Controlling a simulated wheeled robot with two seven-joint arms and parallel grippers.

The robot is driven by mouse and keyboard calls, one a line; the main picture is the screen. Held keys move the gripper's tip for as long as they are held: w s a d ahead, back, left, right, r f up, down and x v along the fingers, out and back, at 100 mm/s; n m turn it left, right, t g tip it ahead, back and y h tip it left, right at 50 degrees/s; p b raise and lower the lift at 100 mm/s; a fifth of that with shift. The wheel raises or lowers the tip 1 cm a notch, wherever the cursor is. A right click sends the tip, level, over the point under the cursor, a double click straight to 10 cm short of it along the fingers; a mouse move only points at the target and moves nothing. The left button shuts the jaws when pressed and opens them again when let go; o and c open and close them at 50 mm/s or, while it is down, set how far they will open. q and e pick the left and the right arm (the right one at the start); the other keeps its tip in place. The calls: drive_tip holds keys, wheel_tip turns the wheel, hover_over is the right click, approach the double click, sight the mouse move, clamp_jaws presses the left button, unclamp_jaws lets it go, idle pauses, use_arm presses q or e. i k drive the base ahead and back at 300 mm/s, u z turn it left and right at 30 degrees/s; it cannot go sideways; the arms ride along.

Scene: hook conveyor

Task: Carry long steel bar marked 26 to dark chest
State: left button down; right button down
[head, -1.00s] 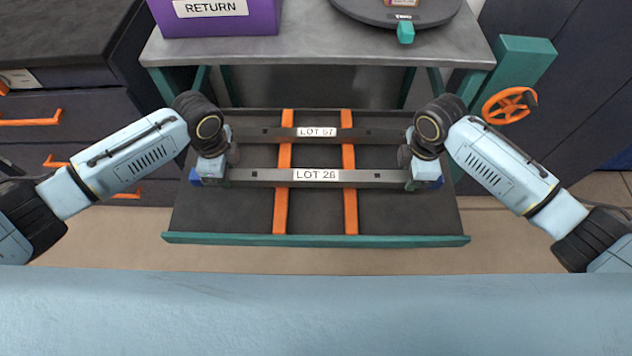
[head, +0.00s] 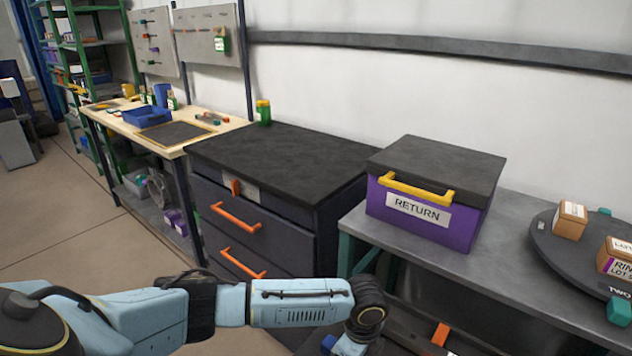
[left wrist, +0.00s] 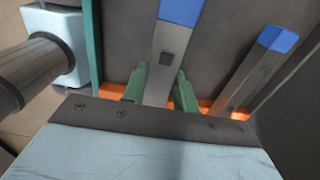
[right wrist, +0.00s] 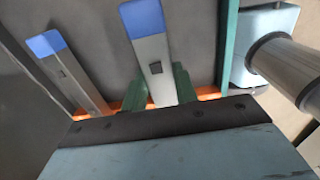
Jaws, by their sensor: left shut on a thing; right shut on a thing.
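The long steel bar (left wrist: 165,65) has a blue end and a small dark square hole. My left gripper (left wrist: 158,84) is shut on it near that end, with a green finger on each side. In the right wrist view the bar's other end (right wrist: 153,62) is also blue, and my right gripper (right wrist: 159,84) is shut on it. The bar's label is not readable in the current views. I cannot tell whether the bar is clear of the tray.
A second blue-ended bar (left wrist: 255,70) lies beside the held one over orange strips. A grey bench (head: 505,255) right of the chest carries a purple RETURN box (head: 425,205) and a round turntable (head: 575,250). A wooden workbench (head: 165,140) stands further left.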

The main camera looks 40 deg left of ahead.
sight(271, 153)
drive_tip(key=u, duration=0.35)
drive_tip(key=k, duration=0.45)
drive_tip(key=u, duration=0.9)
drive_tip(key=k, duration=0.75)
drive_tip(key=u, duration=1.4)
drive_tip(key=i, duration=2.9)
drive_tip(key=z, duration=0.95)
drive_tip(key=i, duration=0.45)
drive_tip(key=z, duration=1.15)
drive_tip(key=i, duration=0.5)
drive_tip(key=z, duration=0.5)
